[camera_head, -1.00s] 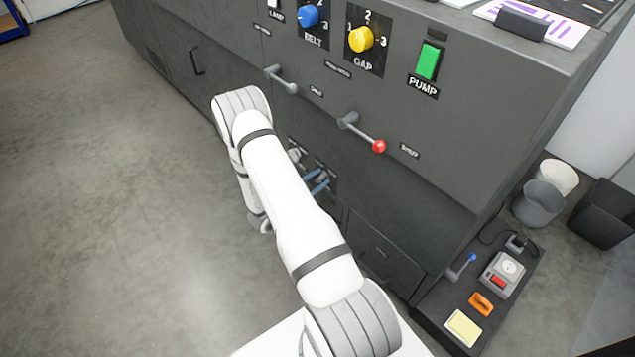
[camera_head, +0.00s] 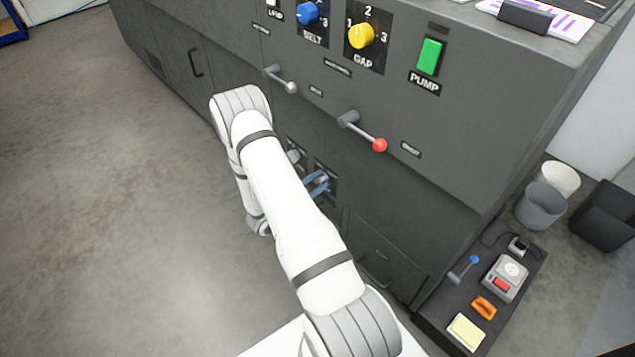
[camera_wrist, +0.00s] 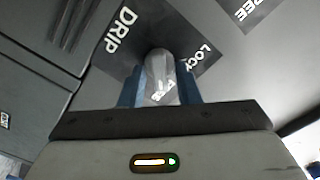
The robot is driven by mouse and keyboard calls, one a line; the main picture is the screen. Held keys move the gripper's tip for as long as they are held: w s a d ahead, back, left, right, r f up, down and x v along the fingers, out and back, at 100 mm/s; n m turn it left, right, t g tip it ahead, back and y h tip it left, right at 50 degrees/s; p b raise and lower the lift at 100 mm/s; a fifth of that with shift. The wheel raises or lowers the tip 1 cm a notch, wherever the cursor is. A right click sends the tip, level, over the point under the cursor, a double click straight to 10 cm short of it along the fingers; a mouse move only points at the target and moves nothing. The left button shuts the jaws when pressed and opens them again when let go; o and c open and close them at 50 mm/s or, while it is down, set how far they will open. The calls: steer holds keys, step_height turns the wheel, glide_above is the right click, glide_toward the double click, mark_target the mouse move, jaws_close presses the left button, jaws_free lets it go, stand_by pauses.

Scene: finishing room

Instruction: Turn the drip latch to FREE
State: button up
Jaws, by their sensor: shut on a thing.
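The drip latch (camera_wrist: 160,66) is a grey knob on a dark plate (camera_wrist: 122,50) marked DRIP and LOCK in the wrist view. A third white marking shows between the fingers, partly hidden and hard to read. My gripper (camera_wrist: 160,92) has its two blue fingers on either side of the knob, shut on it. The mark the latch points to is hard to tell. In the head view my gripper (camera_head: 317,183) is low on the machine front, partly behind my arm, and the latch is mostly hidden by the fingers.
A second dark plate (camera_wrist: 246,10), with lettering ending in REE, is close by. Above are a lever with a red ball (camera_head: 379,145), a grey lever (camera_head: 290,87), a yellow GAP knob (camera_head: 361,36) and the green PUMP switch (camera_head: 429,57). Open floor (camera_head: 120,200) lies left.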

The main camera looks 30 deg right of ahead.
steer(key=o, duration=0.6)
steer(key=s+a+p, duration=0.1)
steer(key=a+p, duration=0.1)
steer(key=a, duration=0.5)
steer(key=shift+a, duration=0.4)
